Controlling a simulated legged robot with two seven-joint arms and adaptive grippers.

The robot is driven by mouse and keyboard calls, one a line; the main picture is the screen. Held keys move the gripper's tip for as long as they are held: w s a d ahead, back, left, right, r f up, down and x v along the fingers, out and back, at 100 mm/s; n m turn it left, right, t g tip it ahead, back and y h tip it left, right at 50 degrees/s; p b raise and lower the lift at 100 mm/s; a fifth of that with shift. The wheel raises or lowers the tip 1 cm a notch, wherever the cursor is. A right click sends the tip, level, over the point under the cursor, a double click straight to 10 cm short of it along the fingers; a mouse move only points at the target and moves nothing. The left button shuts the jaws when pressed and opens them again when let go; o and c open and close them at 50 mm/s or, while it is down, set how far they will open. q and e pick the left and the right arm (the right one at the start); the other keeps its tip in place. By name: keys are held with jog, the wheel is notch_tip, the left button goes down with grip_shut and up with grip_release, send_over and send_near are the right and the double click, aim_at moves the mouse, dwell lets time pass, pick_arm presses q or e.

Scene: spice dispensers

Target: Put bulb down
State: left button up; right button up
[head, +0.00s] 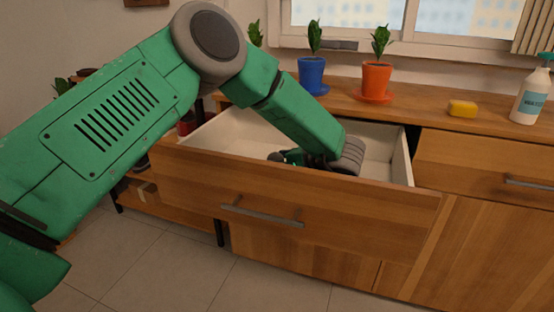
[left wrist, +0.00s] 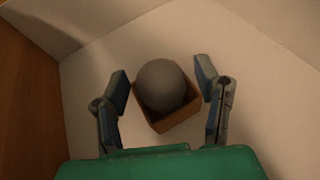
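The bulb (left wrist: 161,85) is a round dark grey ball in the left wrist view. It sits in a small square brown pot (left wrist: 171,122) on the pale floor of the drawer. My left gripper (left wrist: 162,78) has its fingers spread, one on each side of the bulb, with a visible gap on both sides. In the head view my left gripper (head: 290,157) reaches down into the open drawer (head: 300,198). The bulb and pot are hidden there by the drawer front and my arm. My right gripper does not show.
The drawer's white walls (head: 402,160) and wooden front surround my left gripper closely. On the counter stand a blue pot (head: 312,75) and an orange pot (head: 376,80) with plants, a yellow sponge (head: 462,108) and a spray bottle (head: 531,96).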

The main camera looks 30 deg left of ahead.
pick_arm(q)
jog(key=shift+a, duration=0.15)
jog(key=shift+r, duration=0.25)
jog(key=p+v, duration=0.4)
jog(key=v, duration=0.8)
